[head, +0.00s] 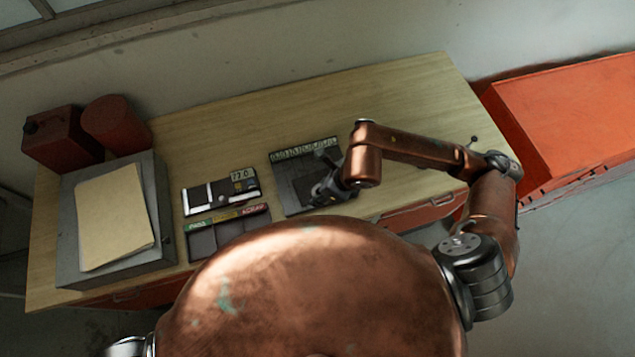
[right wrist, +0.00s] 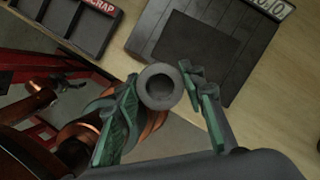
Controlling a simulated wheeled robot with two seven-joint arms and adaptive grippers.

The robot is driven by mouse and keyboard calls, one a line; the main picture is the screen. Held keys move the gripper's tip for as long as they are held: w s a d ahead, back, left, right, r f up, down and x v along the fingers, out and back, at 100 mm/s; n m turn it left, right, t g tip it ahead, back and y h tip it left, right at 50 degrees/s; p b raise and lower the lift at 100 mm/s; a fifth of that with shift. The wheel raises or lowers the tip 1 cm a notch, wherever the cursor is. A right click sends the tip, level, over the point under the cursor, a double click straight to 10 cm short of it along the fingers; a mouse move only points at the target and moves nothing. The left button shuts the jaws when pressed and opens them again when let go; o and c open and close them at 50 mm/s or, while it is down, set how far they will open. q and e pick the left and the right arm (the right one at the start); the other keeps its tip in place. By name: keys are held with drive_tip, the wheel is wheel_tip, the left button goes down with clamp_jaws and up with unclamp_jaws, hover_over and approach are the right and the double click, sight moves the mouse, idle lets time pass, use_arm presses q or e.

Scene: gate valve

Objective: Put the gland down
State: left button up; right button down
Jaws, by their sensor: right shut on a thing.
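The gland (right wrist: 160,87) is a grey, round, hollow piece seen end-on in the right wrist view. My right gripper (right wrist: 162,84) is shut on it, with one green-padded finger on each side. In the head view my right gripper (head: 322,192) hangs over the front right part of a dark slab (head: 287,177) with a number strip along its back edge. The gland cannot be made out there. The slab also shows beyond the gland in the right wrist view (right wrist: 158,28). The gap between gland and slab is hard to judge. My left gripper is not in view.
A divided tray (head: 230,241) with green and red labels lies left of the slab, behind it a case (head: 220,191) marked 77.0. A grey box (head: 165,215) with paper stands further left, near red containers (head: 118,125). The wooden bench (head: 400,95) is clear at the back right.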

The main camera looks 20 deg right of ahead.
drive_tip(key=w+f, duration=0.2)
drive_tip(key=w, duration=0.2)
drive_tip(key=b, duration=0.3)
hover_over(313, 184)
drive_tip(key=s+d, duration=0.1)
wheel_tip(313, 184, down, 5)
drive_tip(key=shift+s+r, duration=0.1)
drive_tip(key=shift+s, duration=0.05)
drive_tip(key=shift+w+d+f+b, duration=0.15)
drive_tip(key=shift+f+b, duration=0.55)
drive_tip(key=shift+f, duration=1.05)
drive_tip(key=shift+f, duration=0.1)
drive_tip(key=c, duration=1.3)
unclamp_jaws()
drive_tip(key=shift+o, duration=0.2)
